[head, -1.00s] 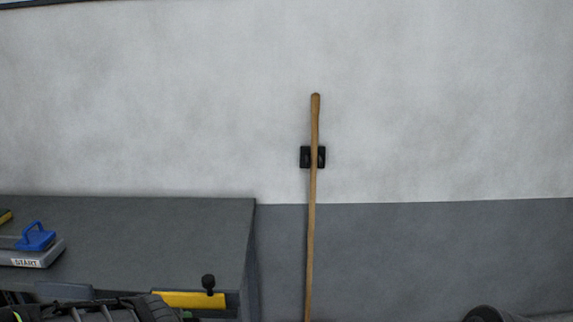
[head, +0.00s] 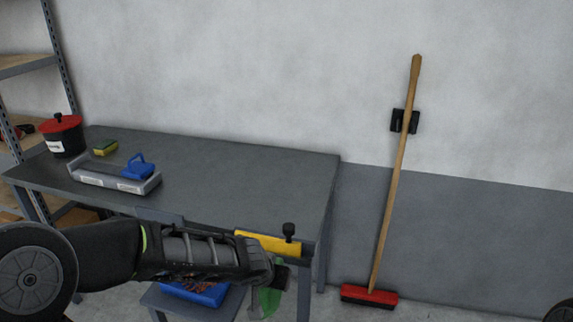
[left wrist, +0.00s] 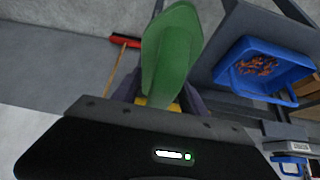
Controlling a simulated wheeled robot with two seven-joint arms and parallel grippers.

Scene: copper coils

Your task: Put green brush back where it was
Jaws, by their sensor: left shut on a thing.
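The green brush (head: 270,302) is held low in front of the table's right part in the head view. In the left wrist view the green brush (left wrist: 172,55) fills the upper middle, with a small yellow patch between the fingers. My left gripper (head: 265,284) is shut on it; its fingers (left wrist: 157,100) lie on both sides of the brush's near end. The arm partly hides the brush in the head view. My right gripper is not in view.
The grey table (head: 235,170) carries a grey tray with a blue-handled tool (head: 138,168), a sponge (head: 105,147) and a red-lidded pot (head: 63,136). A yellow piece (head: 267,243) sits at its front edge. A blue bin (left wrist: 230,72) holds copper-coloured bits. A red broom (head: 369,295) leans right.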

